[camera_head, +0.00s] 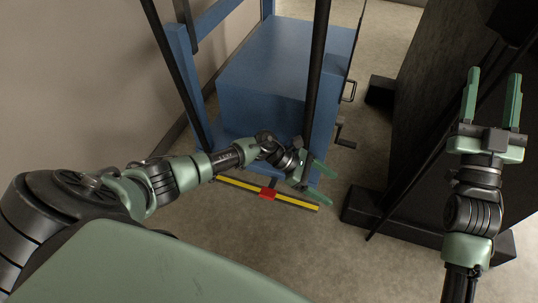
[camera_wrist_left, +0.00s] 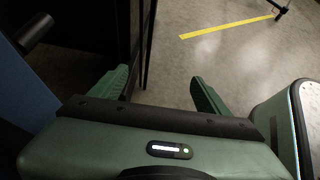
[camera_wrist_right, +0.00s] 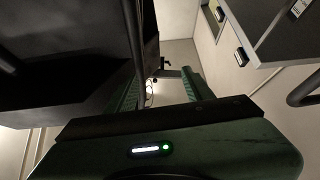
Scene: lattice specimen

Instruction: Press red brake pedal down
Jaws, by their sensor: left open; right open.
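The red brake pedal (camera_head: 267,194) is a small red block at the middle of a yellow and black bar (camera_head: 297,202) low on the front of a blue cart. My left gripper (camera_head: 325,182) is open and empty, above and to the right of the pedal, apart from it as far as I can tell. Its open fingers also show in the left wrist view (camera_wrist_left: 165,88), with floor between them. My right gripper (camera_head: 491,100) is open and empty at the far right, pointing up in the head view. The pedal is not visible in either wrist view.
The blue cart (camera_head: 270,85) has dark upright bars and a black crank handle (camera_head: 345,137) on its right side. A large black unit (camera_head: 425,110) stands to the right, with a dark foot (camera_head: 390,218) near the floor. Open floor (camera_head: 330,255) lies in front.

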